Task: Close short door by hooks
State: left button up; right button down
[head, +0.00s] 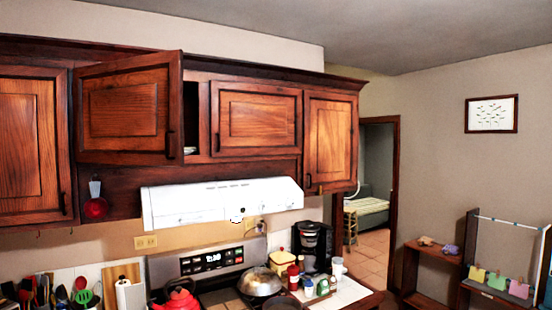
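The short cabinet door (125,108) stands open above the range hood, at the left of the short upper cabinet. It swings out toward me, with a dark handle (171,135) near its free right edge. The cabinet opening (197,115) shows as a dark gap to its right, with a pale item low inside. The neighbouring short door (256,118) is closed. Neither gripper is in view.
The white range hood (220,202) juts out below the short doors. On the stove are a red kettle (178,297) and a lidded pan (260,282). A coffee maker (313,247) and bottles crowd the counter. Tall closed doors (30,145) flank the left side.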

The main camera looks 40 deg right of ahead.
aim_at(129, 112)
jog(key=z, duration=0.9)
jog(key=i, duration=0.95)
jog(key=u, duration=0.2)
